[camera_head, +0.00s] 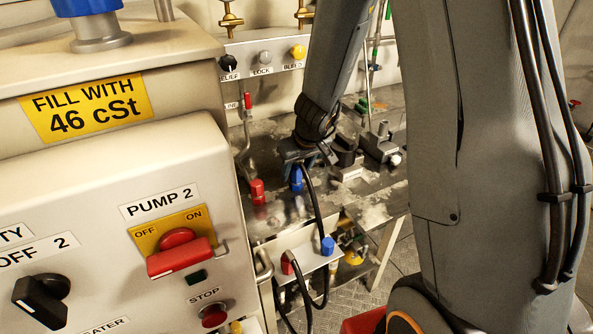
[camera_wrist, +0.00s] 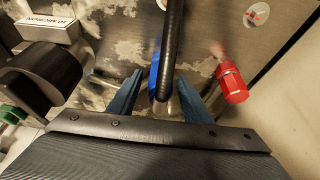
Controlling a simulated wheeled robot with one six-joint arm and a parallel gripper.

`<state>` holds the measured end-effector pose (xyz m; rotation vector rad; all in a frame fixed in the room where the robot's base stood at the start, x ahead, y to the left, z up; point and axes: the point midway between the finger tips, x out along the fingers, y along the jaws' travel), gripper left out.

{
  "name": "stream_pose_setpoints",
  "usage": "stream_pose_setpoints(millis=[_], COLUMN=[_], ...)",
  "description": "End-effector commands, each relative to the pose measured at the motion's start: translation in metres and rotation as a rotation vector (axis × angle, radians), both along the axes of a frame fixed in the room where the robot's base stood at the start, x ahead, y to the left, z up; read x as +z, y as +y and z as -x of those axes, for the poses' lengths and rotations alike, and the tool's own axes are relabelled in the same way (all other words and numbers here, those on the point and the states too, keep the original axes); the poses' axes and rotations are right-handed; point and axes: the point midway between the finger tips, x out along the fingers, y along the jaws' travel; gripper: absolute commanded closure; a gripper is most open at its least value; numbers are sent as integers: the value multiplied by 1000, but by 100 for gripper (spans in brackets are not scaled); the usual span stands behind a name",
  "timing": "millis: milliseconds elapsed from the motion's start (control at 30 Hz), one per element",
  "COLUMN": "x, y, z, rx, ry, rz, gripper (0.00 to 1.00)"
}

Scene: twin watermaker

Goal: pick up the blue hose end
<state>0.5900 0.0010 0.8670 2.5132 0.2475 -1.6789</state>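The blue hose end (camera_head: 297,178) stands near the front of the metal bench, with a black hose (camera_head: 316,215) curving down from it. In the wrist view, the blue hose end (camera_wrist: 154,72) is partly hidden behind the black hose (camera_wrist: 172,45), and a metal tip shows below. My gripper (camera_head: 308,160) is just above it in the head view. In the wrist view, the two blue fingers of my gripper (camera_wrist: 160,95) are apart, one on either side of the hose end. A gap shows on each side, so neither finger appears to press on it.
A red fitting (camera_head: 257,190) stands to the left; a red cap (camera_wrist: 232,82) is close to the right finger. A lower panel carries another blue fitting (camera_head: 328,246) and a red one (camera_head: 288,263). The pump cabinet (camera_head: 100,190) fills the left foreground. Black blocks (camera_head: 380,143) sit behind.

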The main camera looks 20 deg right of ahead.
Motion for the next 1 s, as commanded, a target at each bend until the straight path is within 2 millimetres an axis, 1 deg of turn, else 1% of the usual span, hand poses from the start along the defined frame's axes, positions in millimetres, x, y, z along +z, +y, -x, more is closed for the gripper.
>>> stream_pose_setpoints(millis=[33, 233, 267, 533, 667, 867, 1000], x=[0, 0, 0, 1, 5, 20, 37], y=[0, 0, 0, 0, 0, 0, 0], z=[0, 0, 0, 0, 0, 1, 1], rx=[0, 0, 0, 0, 0, 1, 1], ry=[0, 0, 0, 0, 0, -1, -1], rz=[0, 0, 0, 0, 0, 0, 1], gripper=[65, 99, 100, 100, 100, 100, 100])
